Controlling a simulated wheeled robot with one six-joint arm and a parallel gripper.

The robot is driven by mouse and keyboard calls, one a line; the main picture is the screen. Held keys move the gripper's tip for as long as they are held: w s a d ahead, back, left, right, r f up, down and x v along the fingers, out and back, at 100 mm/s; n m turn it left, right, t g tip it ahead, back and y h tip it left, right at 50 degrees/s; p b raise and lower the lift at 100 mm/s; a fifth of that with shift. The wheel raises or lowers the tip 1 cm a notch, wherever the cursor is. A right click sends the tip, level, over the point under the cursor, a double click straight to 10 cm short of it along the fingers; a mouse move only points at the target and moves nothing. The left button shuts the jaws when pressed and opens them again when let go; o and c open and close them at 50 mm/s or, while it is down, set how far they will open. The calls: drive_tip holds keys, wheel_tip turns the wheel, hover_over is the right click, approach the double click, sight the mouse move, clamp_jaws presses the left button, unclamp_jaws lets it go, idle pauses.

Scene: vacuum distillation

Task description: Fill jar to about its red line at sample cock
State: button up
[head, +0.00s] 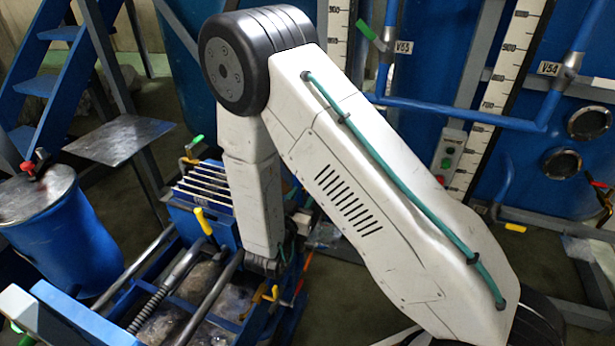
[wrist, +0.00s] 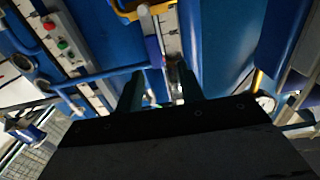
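My gripper (wrist: 158,92) shows in the wrist view as two dark fingers standing apart. A small greyish, blurred thing (wrist: 173,74) lies near the right finger; I cannot tell whether it is held or behind the fingers. No jar or red line can be made out in either view. A yellow bar or handle (wrist: 138,12) is at the top of the wrist view, beyond the fingers. In the head view my gripper is not visible. Several cocks with coloured handles show there, such as a yellow one (head: 204,222); I cannot tell which is the sample cock.
A blue filter press frame (head: 90,325) and a blue drum (head: 60,235) stand at left in the head view, near blue stairs (head: 50,82). Blue tanks with white scales (head: 510,65) and a blue pipe (head: 460,112) stand behind. Dark floor shows between them.

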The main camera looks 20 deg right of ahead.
drive_tip(key=x, duration=0.7)
drive_tip(key=shift+d, duration=0.2)
drive_tip(key=shift+s, duration=0.1)
clamp_jaws()
